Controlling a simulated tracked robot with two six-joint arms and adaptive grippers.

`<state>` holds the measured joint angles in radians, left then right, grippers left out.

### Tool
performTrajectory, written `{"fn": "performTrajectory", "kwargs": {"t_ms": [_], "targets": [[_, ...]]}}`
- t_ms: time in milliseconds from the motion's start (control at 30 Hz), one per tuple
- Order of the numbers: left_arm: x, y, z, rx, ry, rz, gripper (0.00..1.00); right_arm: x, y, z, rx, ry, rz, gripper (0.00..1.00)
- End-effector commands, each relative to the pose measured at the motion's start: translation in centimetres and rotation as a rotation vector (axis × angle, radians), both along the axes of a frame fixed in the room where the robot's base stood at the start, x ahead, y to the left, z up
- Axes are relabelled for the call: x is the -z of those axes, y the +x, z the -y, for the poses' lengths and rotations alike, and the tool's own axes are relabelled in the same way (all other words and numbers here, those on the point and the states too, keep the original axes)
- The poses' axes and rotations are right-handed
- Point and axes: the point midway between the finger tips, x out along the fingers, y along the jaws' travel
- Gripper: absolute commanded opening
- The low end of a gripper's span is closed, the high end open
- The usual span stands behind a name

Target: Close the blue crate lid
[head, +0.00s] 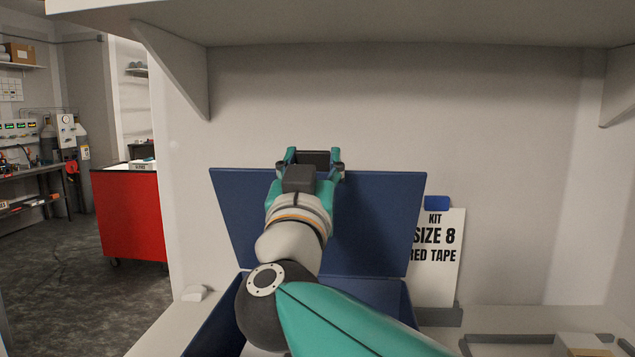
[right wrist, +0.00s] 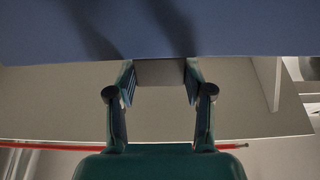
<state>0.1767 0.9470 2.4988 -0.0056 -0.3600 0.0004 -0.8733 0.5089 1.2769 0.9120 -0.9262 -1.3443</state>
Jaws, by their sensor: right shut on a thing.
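The blue crate (head: 205,333) stands on the bench, mostly hidden behind my right arm. Its blue lid (head: 385,215) stands up, tilted back, hinged along the crate's back edge. My right gripper (head: 315,162) is at the middle of the lid's upper edge and is shut on the lid there. In the right wrist view, the lid (right wrist: 230,28) fills the top. The gripper's two fingers (right wrist: 160,88) reach its edge, with a grey block between their tips. My arm hides much of the crate's inside. My left gripper is not in view.
A sign card (head: 437,262) leans against the back wall right of the lid. A shelf (head: 400,22) overhangs the bench. A grey-rimmed tray (head: 485,340) lies at the lower right. A red cabinet (head: 130,215) stands farther left.

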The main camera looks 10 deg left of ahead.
Motion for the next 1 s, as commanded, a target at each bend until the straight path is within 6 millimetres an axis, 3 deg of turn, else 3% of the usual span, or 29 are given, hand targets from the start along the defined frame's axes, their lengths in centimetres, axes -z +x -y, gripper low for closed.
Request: {"fn": "performTrajectory", "kwargs": {"t_ms": [33, 300, 867, 900, 1000], "targets": [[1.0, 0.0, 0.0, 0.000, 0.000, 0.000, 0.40, 1.0, -0.8, -0.1, -0.005, 0.001, -0.005, 0.00], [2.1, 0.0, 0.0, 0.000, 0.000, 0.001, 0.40, 2.6, -3.5, -0.2, -0.003, 0.000, -0.011, 0.00], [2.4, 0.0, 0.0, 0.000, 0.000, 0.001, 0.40, 3.2, -4.2, -0.2, -0.002, -0.002, -0.017, 0.00], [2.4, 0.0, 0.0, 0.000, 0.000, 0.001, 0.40, 3.3, -4.1, -0.2, -0.002, -0.002, -0.017, 0.54], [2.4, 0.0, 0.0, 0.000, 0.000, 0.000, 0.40, 3.2, -4.2, -0.2, -0.002, -0.003, -0.015, 0.71]]}}
